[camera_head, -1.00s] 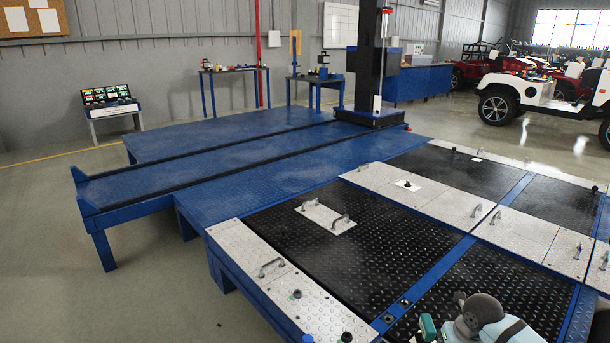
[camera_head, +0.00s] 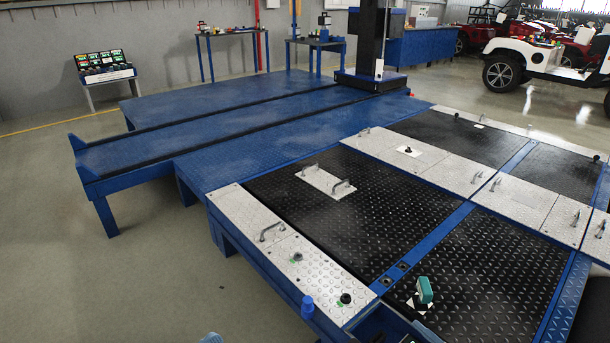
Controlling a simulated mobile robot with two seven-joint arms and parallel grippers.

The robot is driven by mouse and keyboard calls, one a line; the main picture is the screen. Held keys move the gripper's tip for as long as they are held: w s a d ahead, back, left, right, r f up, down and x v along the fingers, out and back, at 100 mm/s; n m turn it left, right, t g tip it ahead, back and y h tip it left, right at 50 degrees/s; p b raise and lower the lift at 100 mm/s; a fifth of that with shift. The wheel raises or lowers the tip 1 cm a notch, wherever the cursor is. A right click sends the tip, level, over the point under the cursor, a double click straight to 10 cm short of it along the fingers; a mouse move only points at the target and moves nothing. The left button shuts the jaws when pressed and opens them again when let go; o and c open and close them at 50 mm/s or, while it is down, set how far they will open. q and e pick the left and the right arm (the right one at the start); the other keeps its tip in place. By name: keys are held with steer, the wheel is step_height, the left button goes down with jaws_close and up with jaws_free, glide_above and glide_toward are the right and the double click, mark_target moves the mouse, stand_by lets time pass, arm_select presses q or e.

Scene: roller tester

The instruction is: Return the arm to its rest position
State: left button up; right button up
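Neither of my grippers shows in the head view. A small pale blue-grey rounded piece (camera_head: 211,338) is cut off by the bottom edge left of centre; it may be part of my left arm, but I cannot tell. A teal handle-like piece (camera_head: 424,290) stands on a white square on the black tread plate (camera_head: 480,260) of the roller tester, and no gripper is at it.
The long blue ramp (camera_head: 240,150) lies beyond. A monitor stand (camera_head: 106,68) is at the left wall, with bare floor (camera_head: 130,270) before it.

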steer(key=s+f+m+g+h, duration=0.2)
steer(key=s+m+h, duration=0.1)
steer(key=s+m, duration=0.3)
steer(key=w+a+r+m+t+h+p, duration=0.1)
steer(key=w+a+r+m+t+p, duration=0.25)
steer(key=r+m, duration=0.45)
arm_select(q)
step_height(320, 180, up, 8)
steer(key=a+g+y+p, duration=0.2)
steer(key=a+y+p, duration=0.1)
steer(key=p, duration=1.5)
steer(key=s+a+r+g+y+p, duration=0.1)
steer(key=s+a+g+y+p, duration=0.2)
steer(key=p, duration=1.5)
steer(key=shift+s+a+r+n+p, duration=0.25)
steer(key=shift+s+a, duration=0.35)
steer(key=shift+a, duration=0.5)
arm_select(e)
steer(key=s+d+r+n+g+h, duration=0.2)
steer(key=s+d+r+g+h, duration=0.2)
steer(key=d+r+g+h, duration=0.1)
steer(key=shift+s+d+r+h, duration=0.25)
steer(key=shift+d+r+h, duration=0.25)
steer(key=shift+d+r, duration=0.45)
